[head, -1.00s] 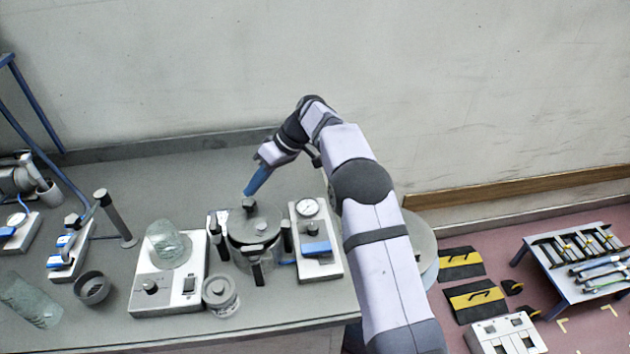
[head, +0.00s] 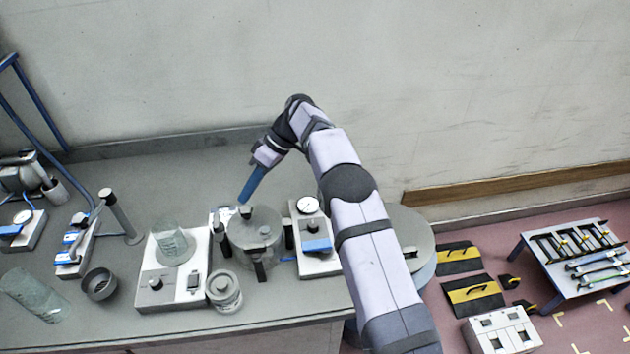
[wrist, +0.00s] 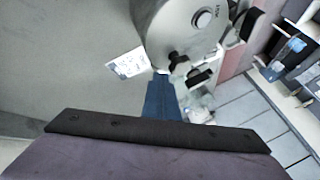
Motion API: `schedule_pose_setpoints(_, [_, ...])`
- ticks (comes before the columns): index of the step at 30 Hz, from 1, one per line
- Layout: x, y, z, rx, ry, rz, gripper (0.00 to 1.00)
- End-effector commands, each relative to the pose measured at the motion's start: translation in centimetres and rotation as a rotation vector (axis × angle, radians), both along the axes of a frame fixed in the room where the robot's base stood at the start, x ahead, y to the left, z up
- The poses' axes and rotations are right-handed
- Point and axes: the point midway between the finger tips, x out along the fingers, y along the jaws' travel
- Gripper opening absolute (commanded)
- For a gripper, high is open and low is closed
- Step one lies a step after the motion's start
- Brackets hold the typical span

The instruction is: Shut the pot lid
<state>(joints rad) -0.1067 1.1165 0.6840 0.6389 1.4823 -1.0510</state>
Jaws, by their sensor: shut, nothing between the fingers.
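The pot (head: 258,255) stands on the bench in the head view, with a round grey lid (head: 256,228) over its top. The lid has a small dark knob and a black fitting at its far edge. Whether the lid is fully seated cannot be told. My gripper (head: 242,200) is shut and empty, its blue fingers pointing down at the pot's far side, close to the black fitting. In the wrist view the lid (wrist: 180,25) fills the top middle, and my blue fingers (wrist: 161,76) end just below its edge. Contact cannot be made out.
A gauge unit (head: 320,262) stands close right of the pot. A white hotplate (head: 158,288) with a glass vessel (head: 172,244) and a small round jar (head: 223,290) stand to its left. The bench behind the pot is mostly clear.

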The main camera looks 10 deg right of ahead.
Motion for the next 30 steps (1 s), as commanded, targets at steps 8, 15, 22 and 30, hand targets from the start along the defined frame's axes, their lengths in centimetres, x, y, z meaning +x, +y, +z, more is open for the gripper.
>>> schedule_pose_setpoints(8, [0.3,-0.6,0.7,0.000,-0.003,-0.002,0.00])
schedule_pose_setpoints(15, [0.7,-2.2,2.9,0.000,-0.003,-0.002,0.00])
schedule_pose_setpoints(22, [1.0,-3.4,5.0,0.000,-0.001,-0.002,0.00])
schedule_pose_setpoints(30, [1.2,-4.2,5.8,0.000,0.000,0.000,0.00])
